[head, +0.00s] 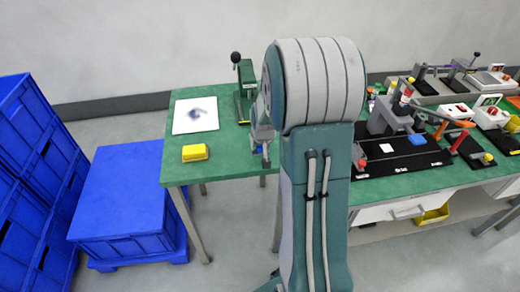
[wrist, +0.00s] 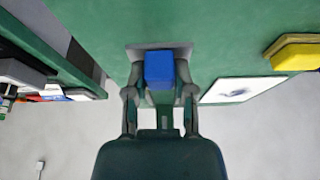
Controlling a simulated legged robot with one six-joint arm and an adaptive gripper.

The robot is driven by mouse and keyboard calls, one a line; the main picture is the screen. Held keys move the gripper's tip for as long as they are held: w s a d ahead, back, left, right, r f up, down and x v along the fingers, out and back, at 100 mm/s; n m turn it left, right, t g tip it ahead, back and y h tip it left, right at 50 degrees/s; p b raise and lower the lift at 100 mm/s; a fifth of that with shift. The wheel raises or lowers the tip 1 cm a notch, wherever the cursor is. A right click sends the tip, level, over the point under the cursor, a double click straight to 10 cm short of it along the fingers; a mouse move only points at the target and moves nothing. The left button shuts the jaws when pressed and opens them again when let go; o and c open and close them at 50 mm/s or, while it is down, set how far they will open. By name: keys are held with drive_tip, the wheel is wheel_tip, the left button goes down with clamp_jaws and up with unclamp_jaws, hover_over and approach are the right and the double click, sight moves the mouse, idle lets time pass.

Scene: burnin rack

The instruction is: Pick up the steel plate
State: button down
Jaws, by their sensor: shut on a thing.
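The steel plate (wrist: 134,52) shows in the wrist view as a flat grey piece over the green table top. A blue block-shaped part (wrist: 159,70) stands in front of its middle, seemingly its grip. My gripper (wrist: 160,92) is shut on this blue part, one finger on each side. Most of the plate is hidden behind the blue part and the fingers. In the head view my gripper (head: 265,150) is partly hidden by my arm, near the right part of the left green table, and the plate cannot be made out.
The green table (head: 235,168) carries a white sheet with a dark mark (head: 195,115), a yellow block (head: 195,152) and a green lever press (head: 244,85). Blue crates (head: 125,195) stand at left. The right bench holds a black fixture board (head: 400,160) and several devices.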

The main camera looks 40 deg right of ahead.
drive_tip(key=r, duration=0.1)
drive_tip(key=s+a+r, duration=0.1)
drive_tip(key=s+r, duration=0.1)
drive_tip(key=shift+s+a+r, duration=0.15)
drive_tip(key=shift+a+r, duration=0.1)
drive_tip(key=shift+r, duration=0.05)
drive_tip(key=s+a+r, duration=0.3)
drive_tip(key=s+a, duration=0.1)
drive_tip(key=s, duration=0.3)
drive_tip(key=shift+s+a+r, duration=0.35)
